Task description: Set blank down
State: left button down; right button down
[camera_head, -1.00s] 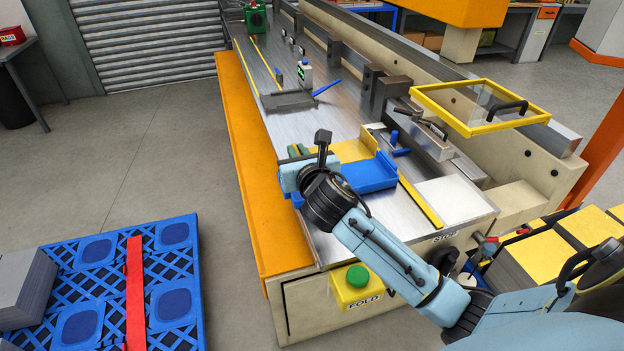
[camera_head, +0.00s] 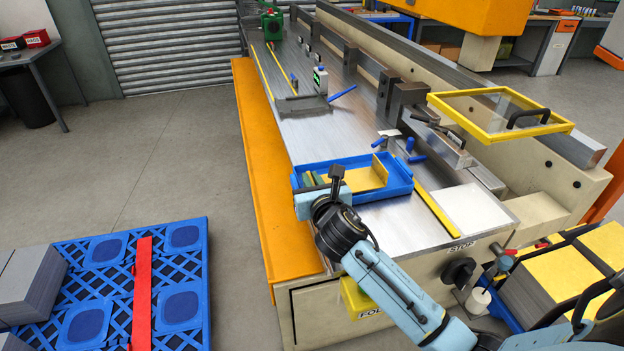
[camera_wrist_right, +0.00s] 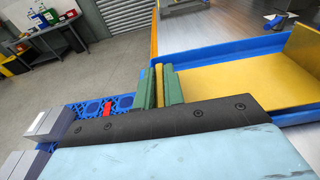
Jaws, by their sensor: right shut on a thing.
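The blank (camera_head: 350,180) is a yellow sheet with an upright flange at its right end. It lies within the rim of a blue tray (camera_head: 400,187) on the metal bench, but I cannot tell whether it touches the tray floor. My right gripper (camera_head: 311,179) is at the tray's left end, shut on a yellow upright edge of the blank. In the right wrist view, this edge shows between the green finger pads (camera_wrist_right: 160,87), with the yellow sheet (camera_wrist_right: 235,85) stretching right inside the tray. My left gripper is not in view.
A glass guard with a yellow frame (camera_head: 500,112) stands at the bench's right. Blue-handled clamps (camera_head: 412,155) are just behind the tray. A blue pallet (camera_head: 120,285) with grey stacks is on the floor at left. Bare bench (camera_head: 330,135) lies behind the tray.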

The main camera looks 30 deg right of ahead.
jog(key=shift+f, duration=0.3)
jog(key=c, duration=1.5)
grip_release()
jog(key=shift+r, duration=0.1)
jog(key=shift+r, duration=0.35)
jog(key=shift+s+r, duration=0.25)
jog(key=shift+s, duration=0.05)
jog(key=p+v, duration=0.1)
jog(key=v, duration=1)
jog(key=shift+s+a+p, duration=0.15)
jog(key=shift+p, duration=0.15)
